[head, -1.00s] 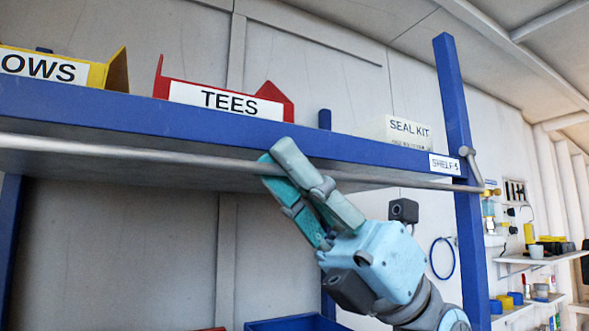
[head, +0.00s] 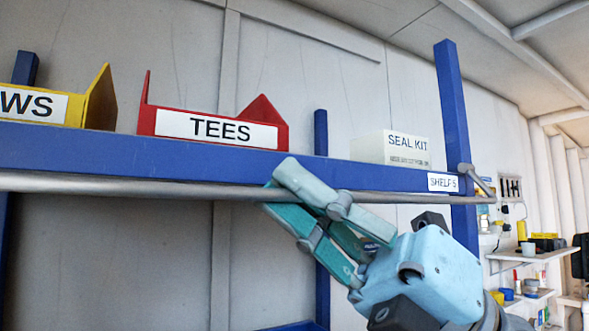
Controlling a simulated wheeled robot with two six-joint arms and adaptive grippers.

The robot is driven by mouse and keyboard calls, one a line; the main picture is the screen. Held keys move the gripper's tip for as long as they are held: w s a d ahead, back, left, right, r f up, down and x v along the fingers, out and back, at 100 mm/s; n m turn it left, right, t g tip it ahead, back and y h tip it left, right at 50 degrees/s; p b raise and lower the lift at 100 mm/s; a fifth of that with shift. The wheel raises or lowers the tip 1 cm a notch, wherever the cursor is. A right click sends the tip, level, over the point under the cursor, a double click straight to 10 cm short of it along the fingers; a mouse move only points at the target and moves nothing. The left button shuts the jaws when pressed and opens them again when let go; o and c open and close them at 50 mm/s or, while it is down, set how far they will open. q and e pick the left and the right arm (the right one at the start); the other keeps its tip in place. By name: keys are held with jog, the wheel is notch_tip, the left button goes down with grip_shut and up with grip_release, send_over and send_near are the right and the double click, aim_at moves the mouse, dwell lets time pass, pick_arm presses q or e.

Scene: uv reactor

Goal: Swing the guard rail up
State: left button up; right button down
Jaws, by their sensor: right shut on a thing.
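The guard rail (head: 130,184) is a long grey metal bar running across the front of the blue shelf beam, near its lower edge. Its bent end arm (head: 480,180) joins a pivot on the blue upright at the right. My right gripper (head: 277,197) is shut on the rail, about below the gap between the TEES bin and the SEAL KIT box. One finger lies over the front of the bar and the other is below it. The rail's left end is out of view. My left gripper is not in view.
The shelf beam (head: 60,150) carries a yellow bin (head: 95,105), a red TEES bin (head: 215,128) and a white SEAL KIT box (head: 392,148). A blue upright (head: 452,95) stands at the right. Small wall shelves (head: 530,255) with items are beyond it.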

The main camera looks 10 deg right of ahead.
jog(key=shift+s+d+r+m+t+h+p, duration=0.1)
jog(key=shift+s+r+m+t+h+p, duration=0.15)
jog(key=shift+m+t+p, duration=0.3)
jog(key=shift+s+d+r+m+t+h+p, duration=0.15)
jog(key=shift+m+t+h+p, duration=0.2)
jog(key=shift+m, duration=0.35)
jog(key=shift+s+a+r+m+t+h+p, duration=0.1)
jog(key=shift+r+m+t+h+p, duration=0.1)
jog(key=shift+m+t+h+p, duration=0.3)
jog(key=shift+f+m, duration=0.1)
jog(key=shift+m, duration=0.15)
jog(key=c, duration=1.7)
grip_release()
jog(key=shift+d, duration=0.1)
